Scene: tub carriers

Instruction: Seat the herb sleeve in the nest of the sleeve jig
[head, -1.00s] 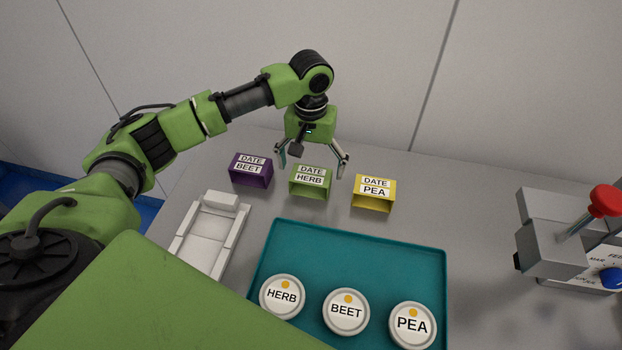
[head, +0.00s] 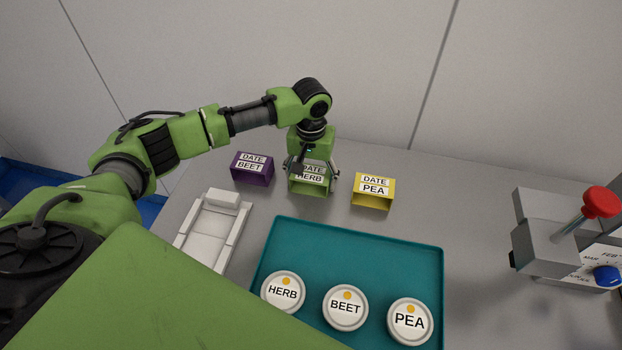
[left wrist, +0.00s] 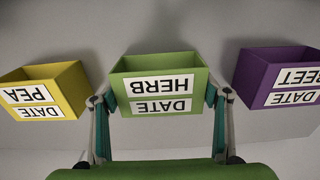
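The herb sleeve (head: 309,187) is a green open box labelled DATE HERB, standing on the grey table. It also shows in the left wrist view (left wrist: 160,92). My left gripper (head: 311,174) has come down over it, with one finger on each side. In the left wrist view the fingers (left wrist: 163,100) stand close beside the sleeve's side walls; whether they touch is hard to tell, but they look open. The pale sleeve jig (head: 208,238), a tray with low side rails and a block at its far end, lies to the left, with its nest empty. My right gripper is out of view.
A purple beet sleeve (head: 252,169) and a yellow pea sleeve (head: 373,192) flank the herb sleeve. A teal tray (head: 350,245) with round HERB, BEET and PEA lids lies in front. A grey device with a red-knobbed lever (head: 600,203) stands at right.

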